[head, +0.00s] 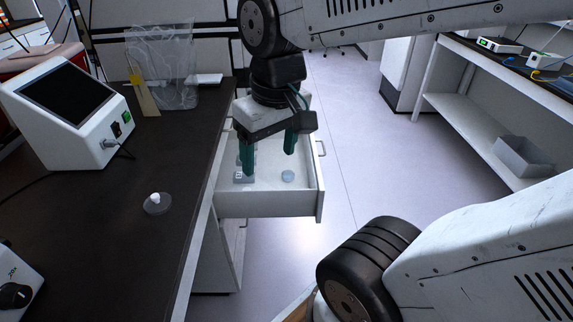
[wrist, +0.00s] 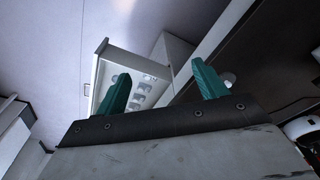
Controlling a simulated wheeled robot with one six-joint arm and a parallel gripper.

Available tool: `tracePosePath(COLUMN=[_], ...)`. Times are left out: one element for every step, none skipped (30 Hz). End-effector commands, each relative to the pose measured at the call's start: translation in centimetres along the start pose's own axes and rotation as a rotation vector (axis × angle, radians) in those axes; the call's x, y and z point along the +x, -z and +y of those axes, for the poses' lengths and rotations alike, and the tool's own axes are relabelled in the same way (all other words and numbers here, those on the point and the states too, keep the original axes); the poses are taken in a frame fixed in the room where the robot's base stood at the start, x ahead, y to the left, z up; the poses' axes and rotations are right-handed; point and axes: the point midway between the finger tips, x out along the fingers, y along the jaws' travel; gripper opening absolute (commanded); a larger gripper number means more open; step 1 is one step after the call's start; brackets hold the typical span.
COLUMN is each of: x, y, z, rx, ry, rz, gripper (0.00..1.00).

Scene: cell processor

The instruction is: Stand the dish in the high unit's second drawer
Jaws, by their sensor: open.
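A small pale-blue round dish (head: 288,176) lies inside the open white drawer (head: 265,205), toward its right side. My gripper (head: 268,163) hangs over this drawer with its teal fingers wide apart and nothing between them. The left finger is near a small grey block (head: 243,177) in the drawer; I cannot tell if they touch. In the wrist view, the gripper (wrist: 160,68) shows open, with the drawer (wrist: 103,72) and several grey pieces in a row behind it. A clear round dish-like piece with a white knob (head: 158,204) stands on the dark bench.
The dark bench (head: 110,240) runs along the left, with a white screen device (head: 70,115) and a clear bag (head: 165,65) on it. A white shelf unit (head: 470,125) with a grey bin (head: 522,157) is at right. The floor between is clear.

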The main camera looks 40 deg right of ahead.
Motion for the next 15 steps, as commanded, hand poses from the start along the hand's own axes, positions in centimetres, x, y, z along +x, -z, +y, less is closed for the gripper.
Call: tracePosePath(x=[-0.3,-0.5,-0.6,-0.6,-0.7,-0.7,-0.7,-0.7,-0.7,-0.7,-0.7,-0.7,-0.7,-0.7,-0.7], y=[-1.6,-2.3,-3.3,-3.8,-4.3,-4.7,-5.0,-5.2,-5.4,-5.4,-5.4,-5.4,-5.4,-5.4,-5.4], z=[-0.4,-0.6,-0.7,-0.8,-0.8,-0.7,-0.8,-0.8,-0.8,-0.8,-0.8,-0.8,-0.8,-0.8,-0.8], rx=[-0.011,-0.013,-0.015,-0.017,-0.018,-0.019,-0.019,-0.018,-0.018,-0.018,-0.018,-0.018,-0.018,-0.018,-0.018], ry=[-0.004,-0.007,-0.011,-0.013,-0.016,-0.018,-0.019,-0.020,-0.021,-0.021,-0.021,-0.021,-0.021,-0.021,-0.021], rz=[0.001,0.000,-0.005,-0.007,-0.009,-0.011,-0.012,-0.014,-0.015,-0.016,-0.016,-0.017,-0.017,-0.016,-0.016], gripper=[0.71,0.71,0.71,0.71,0.71,0.71,0.71,0.71,0.71,0.71,0.71,0.71,0.71,0.71,0.71])
